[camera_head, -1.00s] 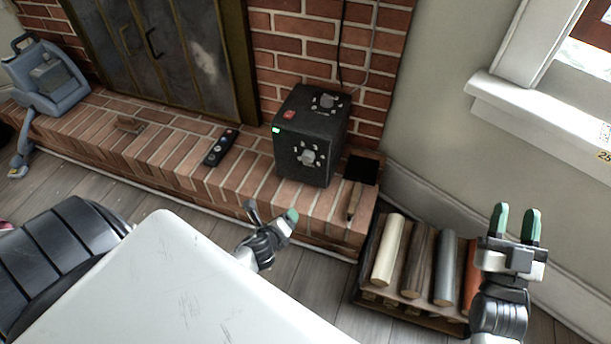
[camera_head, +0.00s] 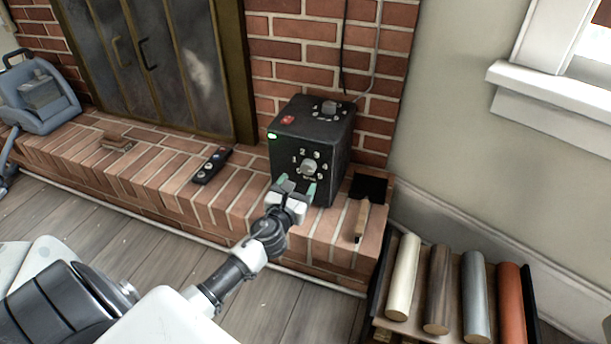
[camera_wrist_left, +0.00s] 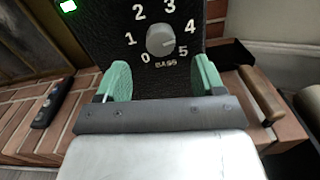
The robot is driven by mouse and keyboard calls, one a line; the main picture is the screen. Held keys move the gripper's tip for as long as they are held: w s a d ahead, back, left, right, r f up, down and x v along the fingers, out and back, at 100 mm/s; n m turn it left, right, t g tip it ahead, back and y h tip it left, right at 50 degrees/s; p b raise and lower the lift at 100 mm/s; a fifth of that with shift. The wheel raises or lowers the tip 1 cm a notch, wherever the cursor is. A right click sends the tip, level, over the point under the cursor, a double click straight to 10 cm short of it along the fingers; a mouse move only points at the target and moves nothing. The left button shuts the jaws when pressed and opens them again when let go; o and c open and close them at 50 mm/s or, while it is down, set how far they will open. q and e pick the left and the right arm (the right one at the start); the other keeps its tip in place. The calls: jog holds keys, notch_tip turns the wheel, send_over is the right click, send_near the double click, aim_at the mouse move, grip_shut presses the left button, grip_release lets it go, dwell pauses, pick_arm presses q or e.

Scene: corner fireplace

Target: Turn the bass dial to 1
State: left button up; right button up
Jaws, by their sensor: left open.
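The black speaker box (camera_head: 318,128) stands on the brick hearth. Its front carries the grey bass dial (camera_head: 309,167), ringed by numbers 0 to 5; the dial also shows in the left wrist view (camera_wrist_left: 160,40). I cannot tell for certain which number the dial points to. A second dial (camera_head: 328,107) and a red button (camera_head: 287,120) are on the box's top. My left gripper (camera_head: 295,187) is open and empty, just in front of and below the bass dial. In the left wrist view its green fingertips (camera_wrist_left: 162,78) are spread, with the dial beyond and between them. My right gripper is out of view.
A black remote (camera_head: 211,165) lies on the hearth (camera_head: 165,170) left of the box. A wooden-handled shovel (camera_head: 362,218) lies at its right. A rack of colored cylinders (camera_head: 455,290) stands on the floor at right. A blue-grey machine (camera_head: 38,98) is far left.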

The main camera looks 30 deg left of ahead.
aim_at(307, 170)
pick_arm(q)
jog(key=b+x, duration=0.1)
jog(key=x, duration=0.5)
jog(key=shift+w+f+b, duration=0.1)
jog(key=shift+w+b, duration=0.05)
jog(key=shift+b, duration=0.15)
jog(key=c, duration=0.9)
